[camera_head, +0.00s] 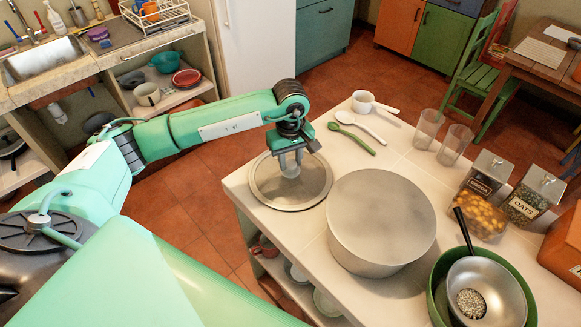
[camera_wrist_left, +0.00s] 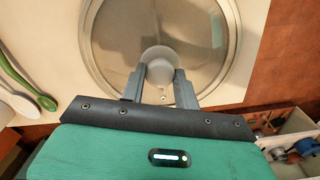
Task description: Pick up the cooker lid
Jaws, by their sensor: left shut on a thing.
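The cooker lid (camera_head: 263,190) is a round grey disc with a metal rim and a pale knob. It lies at the left corner of the white counter, beside the large grey pot. My left gripper (camera_head: 290,168) is above the lid, shut on its knob. In the left wrist view the two fingers of the left gripper (camera_wrist_left: 160,78) stand on either side of the round knob, with the lid (camera_wrist_left: 110,50) spread out behind it. The large grey cooker pot (camera_head: 381,222) stands just right of the lid. My right gripper is not in view.
Two glasses (camera_head: 428,130), jars (camera_head: 532,195) and a green bowl with a metal strainer (camera_head: 485,290) fill the right side. Open floor lies left of the counter.

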